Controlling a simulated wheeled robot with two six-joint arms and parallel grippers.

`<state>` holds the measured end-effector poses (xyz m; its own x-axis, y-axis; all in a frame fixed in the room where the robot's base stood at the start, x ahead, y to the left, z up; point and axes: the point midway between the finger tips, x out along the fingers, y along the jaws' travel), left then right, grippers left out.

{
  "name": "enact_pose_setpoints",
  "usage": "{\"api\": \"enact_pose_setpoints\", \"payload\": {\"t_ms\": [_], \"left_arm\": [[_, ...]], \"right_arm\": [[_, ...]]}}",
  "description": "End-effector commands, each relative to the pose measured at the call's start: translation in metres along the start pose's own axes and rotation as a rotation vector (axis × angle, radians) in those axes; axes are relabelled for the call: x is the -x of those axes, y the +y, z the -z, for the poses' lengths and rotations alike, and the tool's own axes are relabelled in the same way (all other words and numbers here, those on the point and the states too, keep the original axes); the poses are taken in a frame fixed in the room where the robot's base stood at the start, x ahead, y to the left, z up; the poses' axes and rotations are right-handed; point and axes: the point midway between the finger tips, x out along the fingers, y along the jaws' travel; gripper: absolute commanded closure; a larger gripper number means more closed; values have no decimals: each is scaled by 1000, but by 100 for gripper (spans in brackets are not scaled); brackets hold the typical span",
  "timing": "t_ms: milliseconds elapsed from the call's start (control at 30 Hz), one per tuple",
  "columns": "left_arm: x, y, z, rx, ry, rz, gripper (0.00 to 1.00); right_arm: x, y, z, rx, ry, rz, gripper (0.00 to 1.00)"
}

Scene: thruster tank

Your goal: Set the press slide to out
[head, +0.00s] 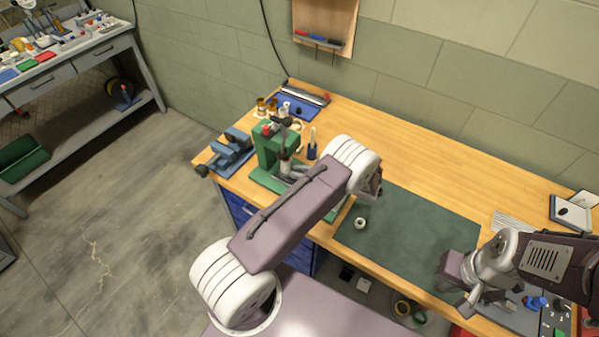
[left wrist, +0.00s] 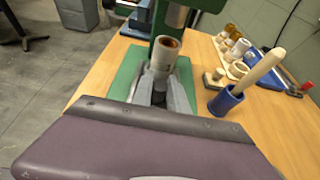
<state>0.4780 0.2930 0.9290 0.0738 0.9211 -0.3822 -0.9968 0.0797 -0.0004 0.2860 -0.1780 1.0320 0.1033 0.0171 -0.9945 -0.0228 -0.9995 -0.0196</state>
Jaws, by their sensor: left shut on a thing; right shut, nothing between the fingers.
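The green arbor press (head: 272,150) stands at the left end of the wooden bench, and its frame also shows in the left wrist view (left wrist: 140,64). A grey-white cylinder with a brown bore (left wrist: 164,54) stands upright below and in front of the silver ram (left wrist: 177,16). My left gripper (left wrist: 160,92) is at the front of the press, its fingers shut low at the cylinder's foot, on what appears to be the press slide. The fingers hide most of the slide. My right gripper (head: 466,284) is shut and empty over the bench's front right.
A blue vise (head: 232,148) is left of the press. A blue cup with a wooden-handled tool (left wrist: 226,100) and a rack of small parts (left wrist: 232,56) stand to its right. A dark green mat (head: 415,230) with a white ring (head: 360,223) covers the middle bench.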

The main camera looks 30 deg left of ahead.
Motion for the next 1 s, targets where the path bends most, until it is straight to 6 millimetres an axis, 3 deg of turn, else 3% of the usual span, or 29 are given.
{"api": "enact_pose_setpoints", "payload": {"t_ms": [467,567,800,1000], "left_arm": [[3,-1,2,1,-1,2,100],[18,-2,11,1,0,5,100],[78,-2,39,4,1,6,100],[110,-2,48,2,1,3,100]], "right_arm": [[-2,0,0,0,0,0,100],[-11,0,-1,0,0,0,100],[-39,1,-4,0,0,0,100],[-50,1,-5,0,0,0,100]]}}
